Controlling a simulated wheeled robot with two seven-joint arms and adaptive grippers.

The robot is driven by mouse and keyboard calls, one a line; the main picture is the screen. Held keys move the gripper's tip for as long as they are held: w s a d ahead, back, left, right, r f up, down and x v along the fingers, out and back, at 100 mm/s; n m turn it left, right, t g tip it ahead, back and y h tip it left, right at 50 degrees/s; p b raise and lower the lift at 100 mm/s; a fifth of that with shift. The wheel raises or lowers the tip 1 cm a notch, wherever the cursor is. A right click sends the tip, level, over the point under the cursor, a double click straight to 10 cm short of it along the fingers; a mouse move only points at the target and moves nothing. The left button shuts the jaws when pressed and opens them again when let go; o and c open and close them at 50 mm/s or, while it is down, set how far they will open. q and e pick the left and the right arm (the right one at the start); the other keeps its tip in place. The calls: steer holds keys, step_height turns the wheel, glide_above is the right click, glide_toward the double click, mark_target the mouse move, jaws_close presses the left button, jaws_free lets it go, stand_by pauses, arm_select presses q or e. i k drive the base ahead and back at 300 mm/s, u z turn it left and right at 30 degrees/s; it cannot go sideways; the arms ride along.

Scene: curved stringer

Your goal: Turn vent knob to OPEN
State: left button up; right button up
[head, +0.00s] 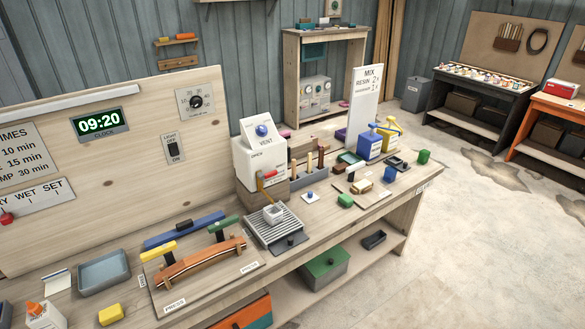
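The vent knob (263,131) is a blue round knob on the upper face of a white box (260,162). The word VENT is printed just below the knob. A small label that looks like OPEN sits lower on the left of the box's front. The knob is too small to tell which way it points. The box stands on a wooden block at the back of the workbench (222,277). Neither of my grippers shows in the head view, and nothing touches the knob.
A grey slatted tray (272,227) with a small white cup (273,212) stands in front of the box. A red-tipped handle (269,174) sticks up before its lower front. A curved wooden strip (201,261) lies clamped to the left. A backboard (110,170) rises behind.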

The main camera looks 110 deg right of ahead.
mark_target(261, 130)
steer(key=z, duration=3.35)
steer(key=k, duration=0.2)
